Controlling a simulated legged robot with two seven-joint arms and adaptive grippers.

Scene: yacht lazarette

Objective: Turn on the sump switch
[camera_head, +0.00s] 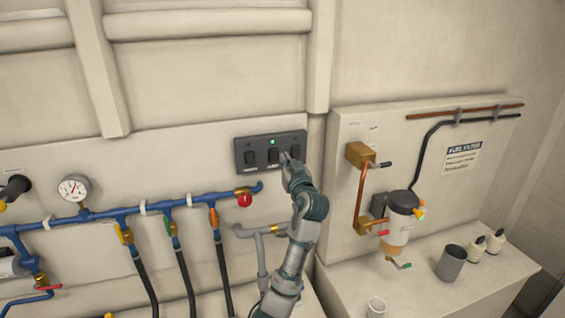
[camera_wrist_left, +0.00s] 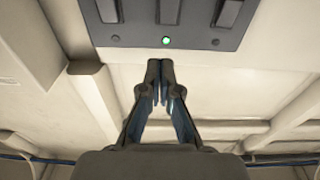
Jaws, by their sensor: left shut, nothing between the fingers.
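The dark switch panel (camera_head: 262,165) is mounted on the wall and carries three rocker switches: left (camera_head: 250,158), middle (camera_head: 273,157) and right (camera_head: 296,152). A small lamp (camera_head: 272,142) above the middle switch glows green. No readable label shows which is the sump switch. My left gripper (camera_head: 286,160) is shut and empty, its tips close to the panel between the middle and right switches; contact cannot be told. The left wrist view shows the panel inverted, with the green lamp (camera_wrist_left: 166,40) just beyond my shut fingertips (camera_wrist_left: 160,66) and the lamps either side dark. My right gripper is out of view.
Below the panel runs a blue pipe manifold (camera_head: 110,212) with a red-handled valve (camera_head: 245,200) and black hoses. Right of my arm are a copper pipe (camera_head: 361,195), a filter canister (camera_head: 400,220) and a ledge (camera_head: 420,290) holding a grey cup (camera_head: 451,263).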

